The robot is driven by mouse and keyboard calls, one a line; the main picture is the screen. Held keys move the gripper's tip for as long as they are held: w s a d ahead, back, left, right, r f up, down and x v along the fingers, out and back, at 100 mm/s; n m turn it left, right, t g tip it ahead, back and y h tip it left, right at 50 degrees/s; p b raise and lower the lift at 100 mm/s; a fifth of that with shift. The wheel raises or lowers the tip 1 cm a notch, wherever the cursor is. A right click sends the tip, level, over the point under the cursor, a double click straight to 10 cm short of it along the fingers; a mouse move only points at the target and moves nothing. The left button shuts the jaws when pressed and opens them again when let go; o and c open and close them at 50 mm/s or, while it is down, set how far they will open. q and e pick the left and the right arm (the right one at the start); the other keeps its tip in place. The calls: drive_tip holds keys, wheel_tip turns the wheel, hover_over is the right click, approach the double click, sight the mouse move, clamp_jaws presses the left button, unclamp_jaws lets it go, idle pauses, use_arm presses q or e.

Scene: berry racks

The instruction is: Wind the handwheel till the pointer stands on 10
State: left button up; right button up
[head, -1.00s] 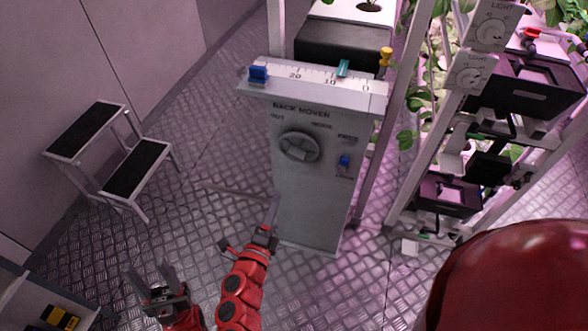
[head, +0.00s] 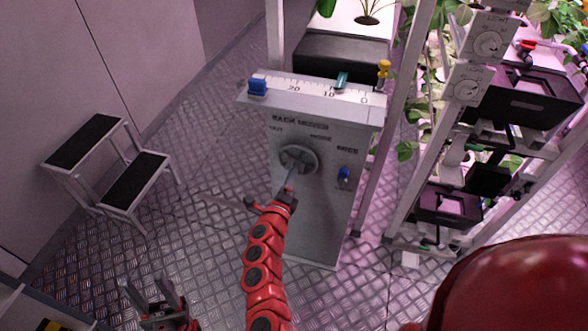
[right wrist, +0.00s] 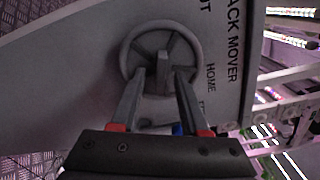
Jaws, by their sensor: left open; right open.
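The grey handwheel (head: 298,159) is on the front of the rack mover cabinet (head: 310,220). My right gripper (head: 289,178) is at the wheel; in the right wrist view its open fingers (right wrist: 158,82) reach the wheel (right wrist: 160,48), one on either side of its raised centre bar. Contact cannot be told. On the scale (head: 305,90) on top, a teal marker (head: 341,80) stands close to the 10, slightly to its right. A blue block (head: 257,87) sits at the left end, beyond 20. Which one is the pointer is unclear. My left gripper (head: 150,290) is open and empty, low at left.
A small blue knob (head: 344,174) is on the cabinet right of the wheel. A yellow knob (head: 384,68) stands behind the scale's right end. A step stool (head: 110,170) is on the left, with bare floor between it and the cabinet. Plant racks (head: 460,130) stand on the right.

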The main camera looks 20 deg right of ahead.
drive_tip(key=shift+x, duration=0.85)
drive_tip(key=shift+d, duration=0.1)
drive_tip(key=shift+s, duration=0.1)
clamp_jaws()
